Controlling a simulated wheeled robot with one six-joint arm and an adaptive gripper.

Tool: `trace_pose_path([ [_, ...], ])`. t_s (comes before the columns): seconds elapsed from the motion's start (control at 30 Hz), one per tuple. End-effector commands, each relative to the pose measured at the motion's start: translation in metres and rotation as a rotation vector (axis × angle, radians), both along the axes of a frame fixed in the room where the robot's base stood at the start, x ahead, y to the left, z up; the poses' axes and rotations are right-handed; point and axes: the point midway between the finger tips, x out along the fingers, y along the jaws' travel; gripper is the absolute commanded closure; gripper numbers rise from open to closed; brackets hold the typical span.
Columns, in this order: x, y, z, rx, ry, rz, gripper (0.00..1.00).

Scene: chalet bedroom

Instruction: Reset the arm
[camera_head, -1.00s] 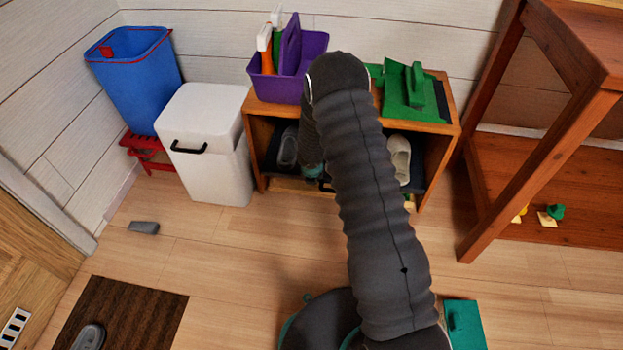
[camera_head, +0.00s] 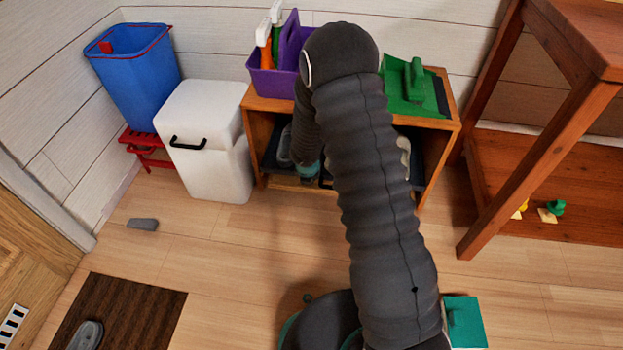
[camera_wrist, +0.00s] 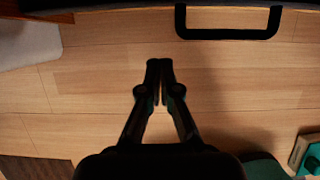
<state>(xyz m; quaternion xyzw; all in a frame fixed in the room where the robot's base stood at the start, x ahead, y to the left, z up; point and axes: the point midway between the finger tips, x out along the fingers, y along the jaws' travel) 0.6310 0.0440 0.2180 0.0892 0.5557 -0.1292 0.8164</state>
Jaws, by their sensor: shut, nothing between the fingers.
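My gripper (camera_wrist: 160,85) shows in the wrist view with its two dark fingers together and nothing between them. It points down over the light wood floor (camera_wrist: 90,95). In the head view my arm rises from the lower middle and bends in front of the wooden shoe cabinet (camera_head: 255,140). The gripper's fingers cannot be made out there, as the arm's far part drops down at the cabinet's front.
A purple caddy (camera_head: 272,82) with spray bottles and a green item (camera_head: 405,100) sit on the cabinet. A white bin (camera_head: 205,130), a blue bin (camera_head: 135,75) and a wooden table (camera_head: 530,140) stand nearby. The floor at left holds a mat (camera_head: 125,315).

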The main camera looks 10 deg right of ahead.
Motion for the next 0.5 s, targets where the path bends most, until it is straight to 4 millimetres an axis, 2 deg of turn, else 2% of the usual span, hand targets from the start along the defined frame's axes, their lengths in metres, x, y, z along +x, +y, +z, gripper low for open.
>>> trace_pose_path([
  [0.03,-0.003,0.001,0.012,0.0,-0.001,-0.001,1.0],
  [0.2,-0.01,0.002,0.029,0.0,0.0,-0.002,1.0],
  [0.5,-0.014,0.003,0.033,0.001,0.001,-0.004,1.0],
])
